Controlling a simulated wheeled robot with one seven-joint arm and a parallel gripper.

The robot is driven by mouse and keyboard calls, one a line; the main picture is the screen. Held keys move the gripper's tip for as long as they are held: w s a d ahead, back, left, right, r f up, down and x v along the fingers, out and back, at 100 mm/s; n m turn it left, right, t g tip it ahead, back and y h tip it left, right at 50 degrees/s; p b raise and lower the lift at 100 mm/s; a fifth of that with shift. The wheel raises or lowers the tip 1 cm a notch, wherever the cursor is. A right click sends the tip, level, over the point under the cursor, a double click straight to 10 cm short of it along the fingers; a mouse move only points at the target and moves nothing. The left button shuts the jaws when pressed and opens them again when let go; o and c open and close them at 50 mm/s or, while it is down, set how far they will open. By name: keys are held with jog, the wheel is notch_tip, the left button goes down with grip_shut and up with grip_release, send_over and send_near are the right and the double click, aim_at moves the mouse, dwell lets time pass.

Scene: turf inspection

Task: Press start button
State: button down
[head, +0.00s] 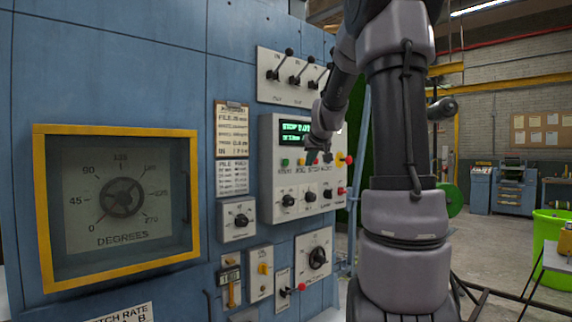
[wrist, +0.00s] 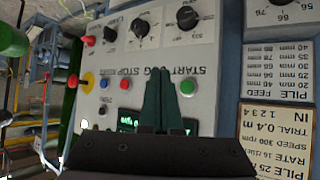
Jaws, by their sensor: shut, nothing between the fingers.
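The start button (wrist: 188,87) is a green round button on the pale control panel (head: 268,190). In the wrist view the panel appears upside down, and the button sits just right of my fingertips beneath the word START. It also shows in the head view (head: 284,162), left of my gripper. My gripper (head: 311,160) is shut and empty, its dark green fingers (wrist: 160,80) together in front of the JOG label area. I cannot tell whether the fingertips touch the panel. A button there may be hidden behind the fingers.
A red button (wrist: 124,84), a blue one (wrist: 104,83) and a yellow one (wrist: 88,82) sit in the same row. Black knobs (head: 288,200) lie below, and toggle levers (head: 295,77) above. A clipboard (head: 232,148) hangs to the left.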

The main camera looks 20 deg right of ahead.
send_near(288, 165)
jog(key=shift+w+d+f, duration=0.3)
jog(key=shift+w+f, duration=0.25)
jog(key=shift+f, duration=0.05)
jog(key=shift+w+d+f, duration=0.25)
jog(key=shift+w+f, duration=0.3)
jog(key=shift+f, duration=0.05)
jog(key=shift+w+d+f, duration=0.3)
jog(key=shift+w+f, duration=0.25)
jog(key=shift+f, duration=0.05)
jog(key=shift+w, duration=0.1)
dwell(0.6)
jog(key=shift+w+a, duration=0.15)
jog(key=shift+w, duration=0.15)
jog(key=shift+w+a, duration=0.15)
jog(key=shift+w, duration=0.35)
dwell(0.7)
dwell(0.3)
jog(key=shift+s+d, duration=0.3)
jog(key=shift+s, duration=0.6)
